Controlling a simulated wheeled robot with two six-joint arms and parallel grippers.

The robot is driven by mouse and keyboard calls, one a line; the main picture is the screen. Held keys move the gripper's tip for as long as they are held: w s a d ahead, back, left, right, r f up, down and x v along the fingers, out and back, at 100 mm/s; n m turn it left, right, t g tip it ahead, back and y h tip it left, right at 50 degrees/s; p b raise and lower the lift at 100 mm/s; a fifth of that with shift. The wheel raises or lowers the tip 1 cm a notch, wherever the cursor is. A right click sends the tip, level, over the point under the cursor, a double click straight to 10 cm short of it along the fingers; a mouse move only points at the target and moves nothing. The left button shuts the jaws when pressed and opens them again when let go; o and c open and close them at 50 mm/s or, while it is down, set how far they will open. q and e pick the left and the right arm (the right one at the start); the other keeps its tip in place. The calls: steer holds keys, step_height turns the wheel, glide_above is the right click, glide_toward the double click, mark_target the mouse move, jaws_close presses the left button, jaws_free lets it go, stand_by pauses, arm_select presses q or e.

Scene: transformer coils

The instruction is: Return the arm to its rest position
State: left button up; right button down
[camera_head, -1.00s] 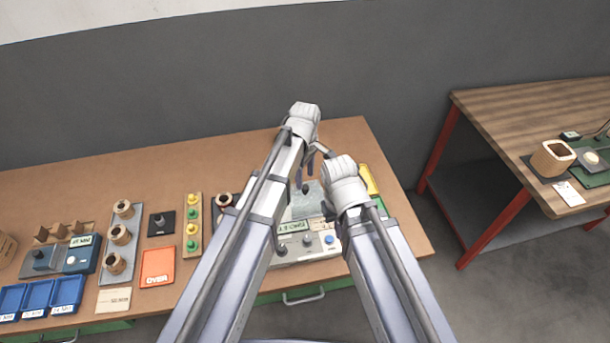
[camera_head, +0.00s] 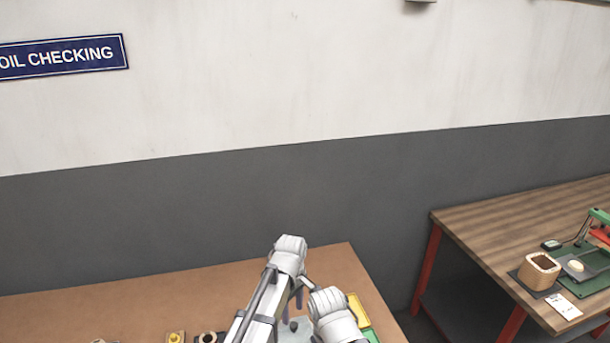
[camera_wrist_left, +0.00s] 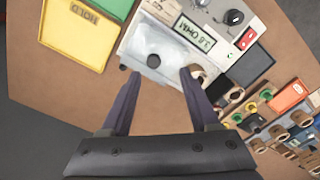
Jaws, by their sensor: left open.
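My left arm (camera_head: 262,312) reaches up over the bench in the head view, with its white wrist joint at the top. My left gripper (camera_wrist_left: 160,73) is open in the left wrist view, its two dark fingers apart with nothing between them. Past the fingertips is the grey tester (camera_wrist_left: 175,45), with a pale plate, a black knob and a display. I cannot tell the height of the fingers above it. In the head view the fingers are small and partly covered.
A yellow tray (camera_wrist_left: 75,35) and a green tray (camera_head: 371,335) lie beside the tester. A second wooden table (camera_head: 480,228) with a coil (camera_head: 539,271) stands at the right. The bench's back strip (camera_head: 150,305) is clear.

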arm_select(q)
steer(key=s+a+f+m+y+b, duration=0.1)
steer(key=s+m, duration=1.3)
steer(key=s, duration=0.2)
steer(key=shift+s+a+f+m+b, duration=0.3)
steer(key=shift+a+m, duration=0.05)
steer(key=shift+m, duration=0.05)
arm_select(e)
steer(key=shift+f, duration=0.9)
